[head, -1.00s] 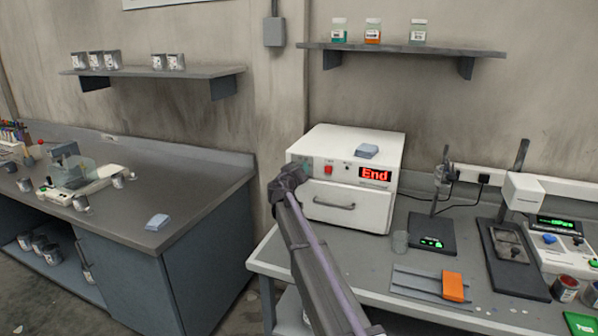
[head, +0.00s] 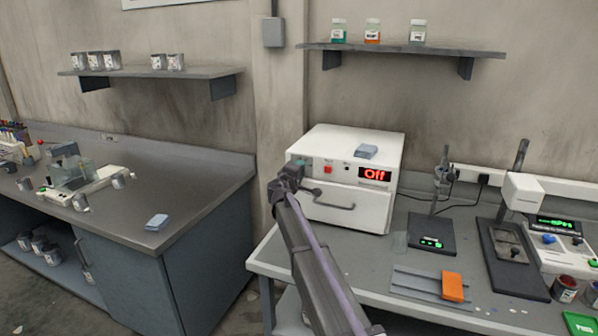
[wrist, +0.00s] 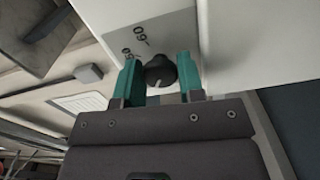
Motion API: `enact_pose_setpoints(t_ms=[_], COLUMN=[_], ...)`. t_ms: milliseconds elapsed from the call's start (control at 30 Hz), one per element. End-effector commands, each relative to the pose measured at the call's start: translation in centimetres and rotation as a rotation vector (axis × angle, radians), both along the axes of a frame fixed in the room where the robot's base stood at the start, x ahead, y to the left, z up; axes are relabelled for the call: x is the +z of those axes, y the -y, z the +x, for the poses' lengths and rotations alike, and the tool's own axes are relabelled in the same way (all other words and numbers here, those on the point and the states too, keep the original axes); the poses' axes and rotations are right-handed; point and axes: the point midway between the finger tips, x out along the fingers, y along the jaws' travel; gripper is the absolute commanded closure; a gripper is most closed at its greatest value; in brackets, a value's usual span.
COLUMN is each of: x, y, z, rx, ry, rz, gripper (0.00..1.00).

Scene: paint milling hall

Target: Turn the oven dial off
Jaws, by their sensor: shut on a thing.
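In the wrist view, the dark round dial (wrist: 159,72) with a pale pointer mark sits on a grey scale panel with printed numbers. My gripper (wrist: 157,66) is shut on the dial, with one teal finger on each side of it. In the head view, my gripper (head: 297,168) is at the left of the oven's front and hides the dial there.
A red switch (head: 327,169) is close to the right of my gripper, above the oven's front handle (head: 335,207). A blue block (head: 366,152) rests on the oven. A stand on a dark base (head: 432,235) is to the right. The left bench (head: 185,190) has free room.

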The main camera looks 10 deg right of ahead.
Motion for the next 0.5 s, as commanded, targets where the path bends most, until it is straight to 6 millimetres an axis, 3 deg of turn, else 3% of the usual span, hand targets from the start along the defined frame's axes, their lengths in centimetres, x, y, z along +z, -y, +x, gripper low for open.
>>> enact_pose_setpoints(t_ms=[500], x=[0.03], y=[-0.01], z=[-0.05], rx=[0.0], ry=[-0.17], rz=[-0.281], gripper=[0.88])
